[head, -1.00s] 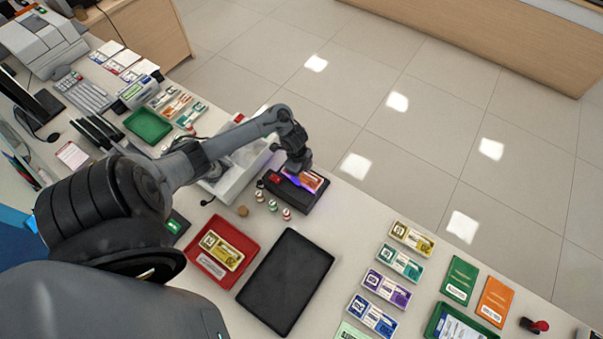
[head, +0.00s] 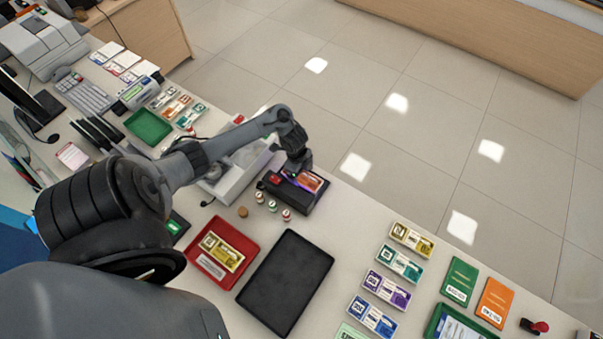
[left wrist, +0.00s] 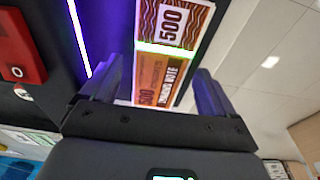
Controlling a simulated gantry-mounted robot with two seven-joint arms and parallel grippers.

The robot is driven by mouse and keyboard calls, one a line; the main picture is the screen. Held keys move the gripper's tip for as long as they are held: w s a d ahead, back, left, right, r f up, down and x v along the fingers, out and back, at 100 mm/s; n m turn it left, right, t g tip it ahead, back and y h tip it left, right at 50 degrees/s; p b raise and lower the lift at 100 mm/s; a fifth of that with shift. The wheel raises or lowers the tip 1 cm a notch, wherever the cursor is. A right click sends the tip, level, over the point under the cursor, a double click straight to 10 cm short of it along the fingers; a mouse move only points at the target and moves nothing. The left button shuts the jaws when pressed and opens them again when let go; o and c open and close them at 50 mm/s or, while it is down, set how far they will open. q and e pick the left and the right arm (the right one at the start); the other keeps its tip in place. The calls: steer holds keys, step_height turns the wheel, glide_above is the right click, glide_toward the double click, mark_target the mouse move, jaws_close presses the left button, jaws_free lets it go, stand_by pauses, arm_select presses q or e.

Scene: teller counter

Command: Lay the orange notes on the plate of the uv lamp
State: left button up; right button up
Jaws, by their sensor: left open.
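The uv lamp (head: 283,190) is a dark unit with a red block on top, near the counter's far edge, giving off purple light. The orange notes (head: 312,182), marked 500, lie at its lit plate; in the left wrist view the notes (left wrist: 176,62) show flat beyond the fingers, crossed by a bright band. My left gripper (head: 303,170) is over the lamp. In the left wrist view my left gripper (left wrist: 158,88) is open, one finger to each side of the notes. Whether the fingers touch the notes is unclear. My right gripper is not in view.
A red tray (head: 237,273) with yellow notes and a black tray (head: 286,282) lie nearer. Small stamps (head: 272,206) stand beside the lamp. Note bundles (head: 400,263) line the right. Bare counter shows right of the black tray.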

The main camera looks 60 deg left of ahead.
arm_select(q)
step_height(320, 180, up, 12)
steer(key=a+p, duration=0.1)
steer(key=p, duration=0.2)
steer(key=shift+s+a+f, duration=0.2)
steer(key=shift+s+a, duration=0.1)
steer(key=shift+s, duration=0.1)
